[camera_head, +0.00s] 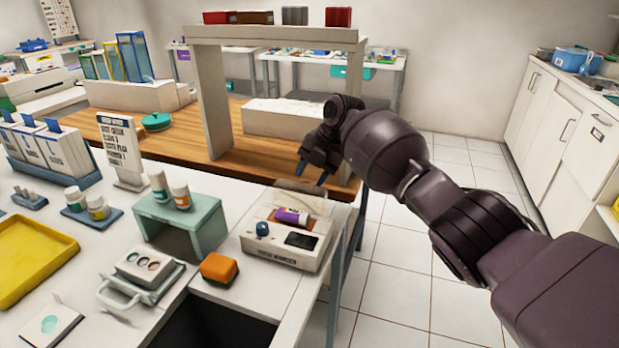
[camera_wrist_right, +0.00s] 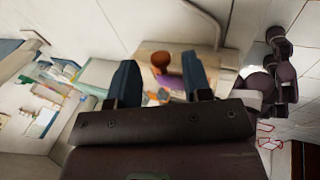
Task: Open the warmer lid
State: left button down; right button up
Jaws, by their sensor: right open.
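The warmer (camera_head: 277,256) is a small white box near the right front edge of the white counter. A tube with a purple label (camera_head: 291,217) lies in its top, with a blue knob (camera_head: 262,229) and a dark panel (camera_head: 300,240) in front. A faint, see-through lid (camera_head: 303,200) appears raised at the warmer's back; its exact angle is hard to tell. My right gripper (camera_head: 314,172) is open and empty just above and behind the lid; I cannot tell whether it touches. In the right wrist view its fingers (camera_wrist_right: 160,82) frame part of the warmer. My left gripper is out of view.
An orange block (camera_head: 219,268) and a green stand (camera_head: 180,225) with two bottles are left of the warmer. A wooden table (camera_head: 180,148) with a white shelf frame (camera_head: 213,105) stands behind. Free tiled floor (camera_head: 410,280) lies to the right.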

jog(key=p+v, duration=0.1)
jog(key=v, duration=0.8)
jog(key=shift+r, duration=0.2)
jog(key=shift+d, duration=0.1)
